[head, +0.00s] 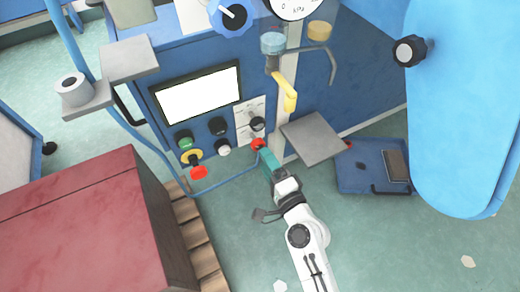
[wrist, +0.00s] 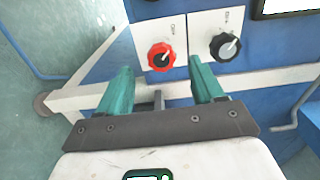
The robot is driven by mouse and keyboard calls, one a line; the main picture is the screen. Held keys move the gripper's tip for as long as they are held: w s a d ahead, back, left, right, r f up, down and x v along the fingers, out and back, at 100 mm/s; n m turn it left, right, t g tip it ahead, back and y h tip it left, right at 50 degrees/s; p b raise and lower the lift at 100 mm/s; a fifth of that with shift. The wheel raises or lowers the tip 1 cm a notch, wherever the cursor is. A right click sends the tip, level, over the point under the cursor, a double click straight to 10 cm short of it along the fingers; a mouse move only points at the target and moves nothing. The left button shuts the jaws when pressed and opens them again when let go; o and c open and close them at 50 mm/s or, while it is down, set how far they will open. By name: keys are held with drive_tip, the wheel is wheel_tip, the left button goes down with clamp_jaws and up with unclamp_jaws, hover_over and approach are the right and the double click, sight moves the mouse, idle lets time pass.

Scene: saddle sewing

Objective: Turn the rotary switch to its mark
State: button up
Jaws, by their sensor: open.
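Two rotary switches sit on white plates on the blue machine. The red one (wrist: 161,57) shows in the wrist view between and beyond my fingertips, with a light pointer tilted to the upper right. It also shows in the head view (head: 257,144), just beyond my gripper. The black one (wrist: 226,47) is to its right in the wrist view, its pointer also to the upper right; in the head view it (head: 257,124) is above the red one. My gripper (wrist: 160,68) has teal fingers spread apart with nothing between them. The plate marks are too small to read.
Green (head: 184,141) and black buttons and a red emergency button (head: 198,172) lie left of the switches. A grey shelf (head: 313,138) juts out to the right, near my gripper. A yellow lever (head: 288,94) hangs above. A blue tray (head: 372,172) is on the floor.

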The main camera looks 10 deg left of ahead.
drive_tip(key=shift+v, duration=1.95)
drive_tip(key=s+d+f+n+g+h+p, duration=0.15)
drive_tip(key=s+d+n+g+h, duration=0.45)
drive_tip(key=s+d, duration=0.75)
drive_tip(key=s+d+f+n+g+h, duration=0.4)
drive_tip(key=s+d+g, duration=0.4)
drive_tip(key=s+d, duration=0.5)
wheel_tip(320, 180, up, 39)
drive_tip(key=d+p, duration=0.1)
drive_tip(key=p, duration=3.7)
drive_tip(key=shift+w+r+n, duration=0.15)
drive_tip(key=shift+w+n, duration=0.05)
drive_tip(key=shift+n, duration=0.1)
